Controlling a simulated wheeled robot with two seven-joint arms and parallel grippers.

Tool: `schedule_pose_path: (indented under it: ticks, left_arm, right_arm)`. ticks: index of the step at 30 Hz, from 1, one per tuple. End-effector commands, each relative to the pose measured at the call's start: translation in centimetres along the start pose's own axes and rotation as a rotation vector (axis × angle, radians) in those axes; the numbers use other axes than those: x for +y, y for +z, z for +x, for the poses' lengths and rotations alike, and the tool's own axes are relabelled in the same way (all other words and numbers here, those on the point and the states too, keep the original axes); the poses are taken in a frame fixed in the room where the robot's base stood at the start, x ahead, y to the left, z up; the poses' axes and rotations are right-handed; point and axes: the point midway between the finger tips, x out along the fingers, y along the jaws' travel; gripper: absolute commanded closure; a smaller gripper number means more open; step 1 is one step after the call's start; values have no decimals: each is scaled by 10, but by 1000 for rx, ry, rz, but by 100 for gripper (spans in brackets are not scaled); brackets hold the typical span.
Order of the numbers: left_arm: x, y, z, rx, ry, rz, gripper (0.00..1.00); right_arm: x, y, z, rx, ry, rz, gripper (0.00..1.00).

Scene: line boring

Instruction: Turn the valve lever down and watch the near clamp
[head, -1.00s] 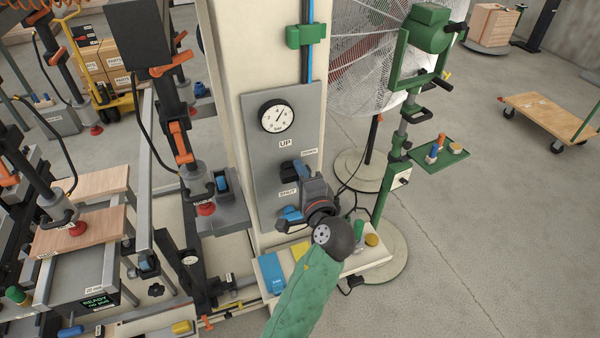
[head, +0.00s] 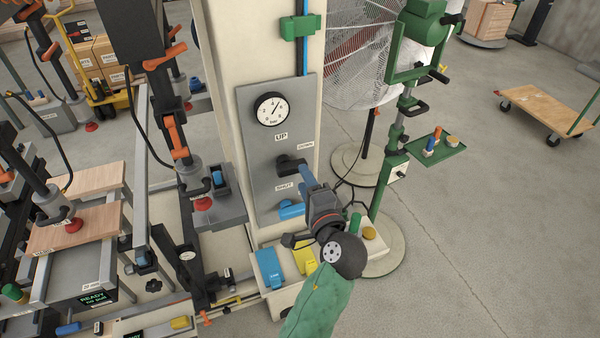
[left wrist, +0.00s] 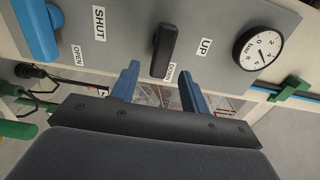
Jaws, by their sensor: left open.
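The black valve lever (head: 289,163) sits on the grey panel between the gauge and a blue handle, lying roughly sideways, with its end by the DOWN label. In the left wrist view the lever (left wrist: 166,50) shows ahead of my fingers, and no contact is clear. My left gripper (head: 303,185) is open in front of the panel, its blue fingers spread (left wrist: 158,82). One finger is partly hidden in the head view. A clamp with a red pad (head: 72,223) rests on a wooden board at left; its label is too small to read. My right gripper is not seen.
The blue handle (head: 291,211) by the SHUT label is just below the lever. The pressure gauge (head: 271,109) is above. A ledge with blue and yellow items (head: 270,268) lies below my gripper. A green stand (head: 395,150) and caged fan are to the right.

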Motion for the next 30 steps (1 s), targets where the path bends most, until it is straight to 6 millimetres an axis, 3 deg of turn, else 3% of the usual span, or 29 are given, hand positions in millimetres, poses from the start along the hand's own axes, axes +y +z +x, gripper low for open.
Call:
schedule_pose_path:
  ticks: [7,23,26,29,30]
  left_arm:
    - [1,0,-22,0,1,0,55]
    - [0,0,-23,0,1,0,55]
    - [11,0,-23,1,17,1,55]
    - [44,2,-23,6,72,2,55]
    - [64,4,-24,9,106,3,55]
  right_arm:
    - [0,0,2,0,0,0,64]
    - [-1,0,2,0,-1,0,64]
    - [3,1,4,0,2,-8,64]
    - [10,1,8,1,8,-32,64]
    - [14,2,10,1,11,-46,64]
